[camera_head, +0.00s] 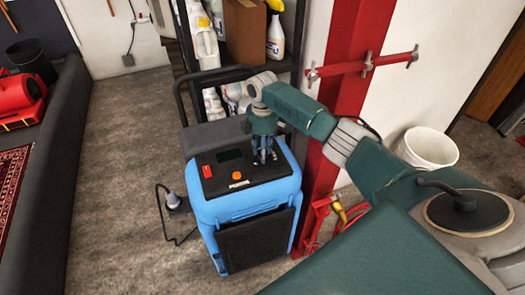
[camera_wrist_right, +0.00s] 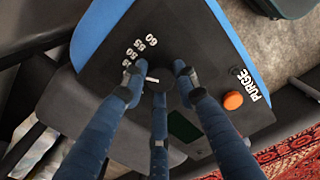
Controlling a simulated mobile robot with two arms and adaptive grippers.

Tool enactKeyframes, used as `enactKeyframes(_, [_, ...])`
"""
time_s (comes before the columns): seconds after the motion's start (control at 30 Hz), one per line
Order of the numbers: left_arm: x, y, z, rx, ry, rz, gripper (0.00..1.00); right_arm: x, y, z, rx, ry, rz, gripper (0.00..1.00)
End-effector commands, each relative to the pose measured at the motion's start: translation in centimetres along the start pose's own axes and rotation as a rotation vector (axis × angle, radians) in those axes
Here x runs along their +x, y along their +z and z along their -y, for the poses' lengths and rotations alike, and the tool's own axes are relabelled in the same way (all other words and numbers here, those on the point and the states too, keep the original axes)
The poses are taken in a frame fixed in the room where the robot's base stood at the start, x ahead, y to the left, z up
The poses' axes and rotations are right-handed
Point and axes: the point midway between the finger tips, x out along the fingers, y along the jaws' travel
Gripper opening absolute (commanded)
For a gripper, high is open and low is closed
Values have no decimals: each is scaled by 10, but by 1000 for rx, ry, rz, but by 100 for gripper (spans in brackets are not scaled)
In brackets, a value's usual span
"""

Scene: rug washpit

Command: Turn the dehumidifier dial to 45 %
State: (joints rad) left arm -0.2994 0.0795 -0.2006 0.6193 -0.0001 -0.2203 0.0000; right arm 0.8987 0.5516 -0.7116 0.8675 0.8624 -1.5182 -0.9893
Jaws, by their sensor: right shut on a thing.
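The blue dehumidifier (camera_head: 225,208) stands on the floor with a black control panel (camera_head: 262,184) on top. My right gripper (camera_head: 263,152) comes down onto the right part of that panel. In the right wrist view its fingers (camera_wrist_right: 153,82) are shut around the dark dial (camera_wrist_right: 168,82), which has a white pointer mark. The printed numbers 60, 55 and 50 (camera_wrist_right: 140,48) show beside the dial; a further number is partly hidden by a finger. The pointer's exact setting cannot be read. My left gripper is not in view.
The panel also carries an orange purge button (camera_head: 237,175), a red switch (camera_head: 207,171) and a dark display (camera_head: 229,155). A shelf with bottles (camera_head: 207,45) stands behind. A red post (camera_head: 345,85) and white bucket (camera_head: 428,148) are to the right. A cable plug (camera_head: 174,201) lies left.

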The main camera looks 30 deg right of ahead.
Motion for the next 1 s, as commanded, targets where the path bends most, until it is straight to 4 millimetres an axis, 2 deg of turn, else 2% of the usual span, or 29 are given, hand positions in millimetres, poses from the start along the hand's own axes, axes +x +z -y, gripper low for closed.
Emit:
enactKeyframes(0.2, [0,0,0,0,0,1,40,-2,-1,-1,1,3,-2,3])
enactKeyframes(0.23, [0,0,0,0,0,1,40,-2,-1,-1,1,4,-2,31])
enactKeyframes(0.3, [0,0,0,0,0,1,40,-2,-1,-1,1,3,-2,45])
enactKeyframes(0.33, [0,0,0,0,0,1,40,-2,0,-1,1,3,-2,48])
enactKeyframes(0.67, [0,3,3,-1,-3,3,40,-4,0,-1,1,2,-1,48])
enactKeyframes(0.77, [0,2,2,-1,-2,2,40,-14,0,-2,2,4,-2,48])
enactKeyframes(1.0, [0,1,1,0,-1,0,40,-64,0,-2,1,7,-3,48])
